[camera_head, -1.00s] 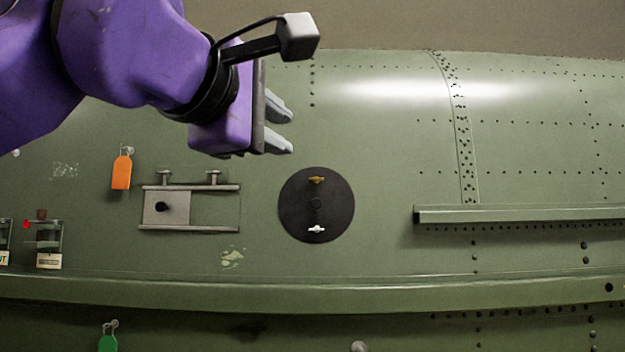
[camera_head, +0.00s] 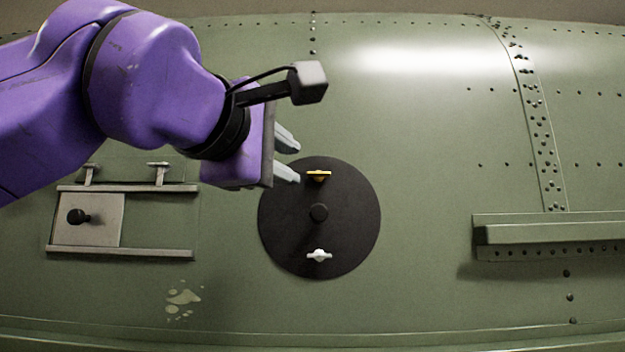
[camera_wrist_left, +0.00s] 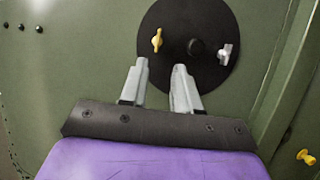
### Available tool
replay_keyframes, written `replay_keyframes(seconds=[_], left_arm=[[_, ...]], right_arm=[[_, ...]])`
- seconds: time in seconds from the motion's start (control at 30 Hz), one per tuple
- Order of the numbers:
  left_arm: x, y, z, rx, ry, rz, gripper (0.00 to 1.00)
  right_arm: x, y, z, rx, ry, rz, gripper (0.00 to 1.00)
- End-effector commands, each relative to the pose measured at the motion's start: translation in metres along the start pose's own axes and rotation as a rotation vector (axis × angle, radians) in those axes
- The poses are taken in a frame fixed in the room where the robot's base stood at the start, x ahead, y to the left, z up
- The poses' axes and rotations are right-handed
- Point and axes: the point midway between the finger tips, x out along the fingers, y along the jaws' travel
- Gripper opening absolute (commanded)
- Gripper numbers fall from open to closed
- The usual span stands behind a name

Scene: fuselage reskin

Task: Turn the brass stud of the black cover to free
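The round black cover (camera_head: 290,225) is on the green fuselage skin in the middle of the head view, and in the wrist view (camera_wrist_left: 220,30) it is at the top. Its brass stud (camera_head: 318,175) is a small wing-shaped knob near the cover's top; it also shows in the wrist view (camera_wrist_left: 157,40). A silver stud (camera_head: 319,255) is near the bottom, and a dark centre knob (camera_head: 319,212) is between them. My left gripper (camera_head: 298,163) is just left of the brass stud, apart from it. Its two fingers (camera_wrist_left: 160,66) are spread and empty. My right gripper is not in view.
A sliding panel with a black knob (camera_head: 78,216) between two rails is on the left. A green ledge (camera_head: 550,232) sticks out on the right. Below the cover the skin is clear apart from chipped paint (camera_head: 183,298). A yellow knob (camera_wrist_left: 306,157) is at the wrist view's lower right.

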Motion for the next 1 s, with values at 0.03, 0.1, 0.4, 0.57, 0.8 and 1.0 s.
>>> replay_keyframes(seconds=[0.03,0.1,0.4,0.57,0.8,1.0], left_arm=[[0.01,0.004,0.0,0.001,0.0,-0.003,0.31],[0.028,0.004,-0.001,0.0,0.001,-0.004,0.31],[0.087,0.002,-0.002,-0.002,0.001,-0.003,0.31],[0.096,0.0,-0.002,-0.002,0.001,-0.002,0.31],[0.095,-0.001,-0.002,-0.002,0.001,-0.001,0.18],[0.095,-0.001,-0.002,-0.002,0.001,-0.001,0.0]], right_arm=[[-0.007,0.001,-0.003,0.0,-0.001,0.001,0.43],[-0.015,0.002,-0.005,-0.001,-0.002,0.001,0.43],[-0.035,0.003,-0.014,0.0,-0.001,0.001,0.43],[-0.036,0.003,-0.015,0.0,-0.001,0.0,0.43],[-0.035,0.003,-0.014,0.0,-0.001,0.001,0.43],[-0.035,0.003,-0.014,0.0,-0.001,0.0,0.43]])
